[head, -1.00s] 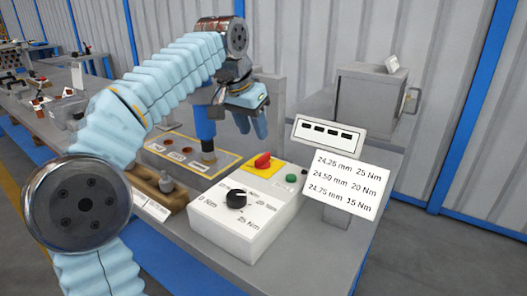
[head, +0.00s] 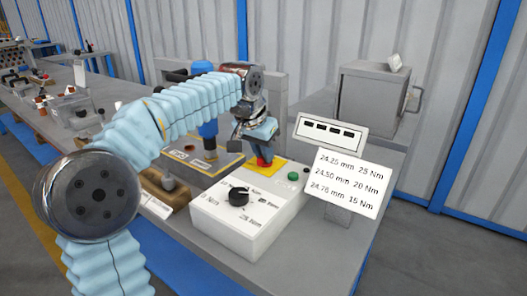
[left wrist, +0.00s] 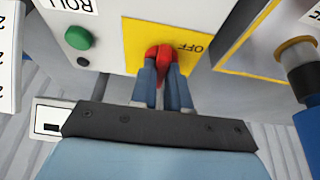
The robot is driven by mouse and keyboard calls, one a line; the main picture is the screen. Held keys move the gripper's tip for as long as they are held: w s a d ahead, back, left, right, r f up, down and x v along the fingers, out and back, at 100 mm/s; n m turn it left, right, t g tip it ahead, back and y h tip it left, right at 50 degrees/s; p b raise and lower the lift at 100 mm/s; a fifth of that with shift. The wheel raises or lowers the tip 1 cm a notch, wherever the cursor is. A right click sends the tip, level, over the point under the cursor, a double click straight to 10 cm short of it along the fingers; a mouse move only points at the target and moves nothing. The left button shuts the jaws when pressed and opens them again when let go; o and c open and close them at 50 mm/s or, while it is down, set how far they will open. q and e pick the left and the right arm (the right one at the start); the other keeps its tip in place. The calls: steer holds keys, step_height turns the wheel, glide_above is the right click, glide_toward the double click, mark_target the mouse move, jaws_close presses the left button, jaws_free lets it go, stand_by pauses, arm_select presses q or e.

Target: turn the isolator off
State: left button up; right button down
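The isolator is a red rotary handle (head: 264,162) on a yellow plate (head: 266,169), at the back of the white control box (head: 225,224). The handle also shows in the left wrist view (left wrist: 161,52), beside the word OFF on its yellow plate (left wrist: 197,50). My left gripper (head: 262,148) is down at the handle. In the left wrist view its two fingers (left wrist: 162,84) stand close on either side of the red handle, with the handle filling the gap. The fingers partly hide the handle. My right gripper is in neither view.
A green button (head: 293,176) and a black dial (head: 238,196) sit on the same box. A sign with torque values (head: 347,182) stands to the right. A blue tool (head: 208,130) stands behind left, on a yellow-edged plate.

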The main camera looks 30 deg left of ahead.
arm_select(q)
jaws_close()
steer(key=n+y, duration=0.1)
steer(key=n, duration=0.3)
steer(key=shift+d+n+y, duration=0.2)
steer(key=shift+n+y, duration=0.1)
steer(key=shift+y, duration=0.1)
steer(key=n, duration=0.2)
steer(key=n+g+y, duration=0.1)
steer(key=n, duration=0.1)
steer(key=shift+w+d+n+y, duration=0.1)
steer(key=shift+n+y, duration=0.2)
steer(key=n, duration=0.2)
steer(key=n+g+y, duration=0.1)
steer(key=n, duration=0.1)
steer(key=shift+w+g, duration=0.1)
steer(key=shift+g, duration=0.2)
steer(key=shift+w+n+g+y, duration=0.1)
steer(key=shift+n+g+y, duration=0.45)
steer(key=shift+n, duration=1.65)
steer(key=shift+g+h, duration=0.25)
steer(key=shift+h, duration=0.1)
